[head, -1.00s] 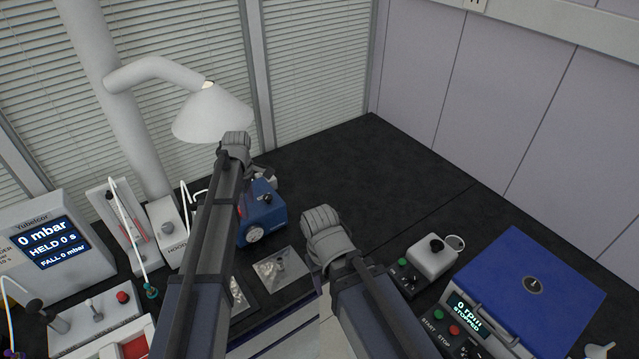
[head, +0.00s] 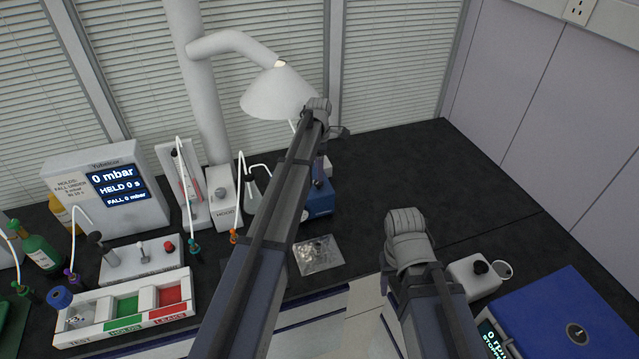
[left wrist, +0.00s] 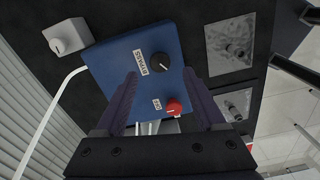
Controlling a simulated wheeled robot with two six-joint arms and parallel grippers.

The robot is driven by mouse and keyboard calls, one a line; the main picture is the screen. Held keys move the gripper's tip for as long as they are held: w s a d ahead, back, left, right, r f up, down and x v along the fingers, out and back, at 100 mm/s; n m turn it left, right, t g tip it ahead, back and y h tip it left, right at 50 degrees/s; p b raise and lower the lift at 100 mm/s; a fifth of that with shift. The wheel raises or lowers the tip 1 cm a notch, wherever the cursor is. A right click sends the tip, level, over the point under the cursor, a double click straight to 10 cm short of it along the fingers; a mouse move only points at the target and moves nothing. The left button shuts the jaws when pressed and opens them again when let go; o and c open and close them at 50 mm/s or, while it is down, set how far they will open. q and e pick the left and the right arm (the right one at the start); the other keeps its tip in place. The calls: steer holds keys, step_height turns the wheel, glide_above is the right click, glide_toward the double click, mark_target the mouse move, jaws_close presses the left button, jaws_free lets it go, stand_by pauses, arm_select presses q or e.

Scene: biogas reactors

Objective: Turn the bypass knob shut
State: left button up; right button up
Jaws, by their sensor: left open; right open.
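The blue box (head: 320,205) stands on the dark bench, partly behind my left arm in the head view. In the left wrist view its blue face (left wrist: 113,62) carries a black knob (left wrist: 160,63) with a pale pointer line, beside a white label that seems to read BYPASS. A red knob (left wrist: 174,108) sits lower on the same face. My left gripper (left wrist: 160,74) is open, its fingers either side of the black knob in the picture; contact cannot be told. My right arm ends in a grey joint in the head view; its fingers are hidden.
A pale box with a knob (left wrist: 68,37) stands beside the blue box. A lamp (head: 279,92) hangs behind it. Clear packets (head: 318,255) lie in front. A pressure display (head: 108,190) stands left. The bench behind and right is clear.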

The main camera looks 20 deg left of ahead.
mark_target(319, 185)
arm_select(q)
step_height(319, 185, down, 5)
steer(key=b, duration=0.4)
steer(key=shift+f, duration=0.15)
steer(key=shift+c, duration=0.3)
jaws_close()
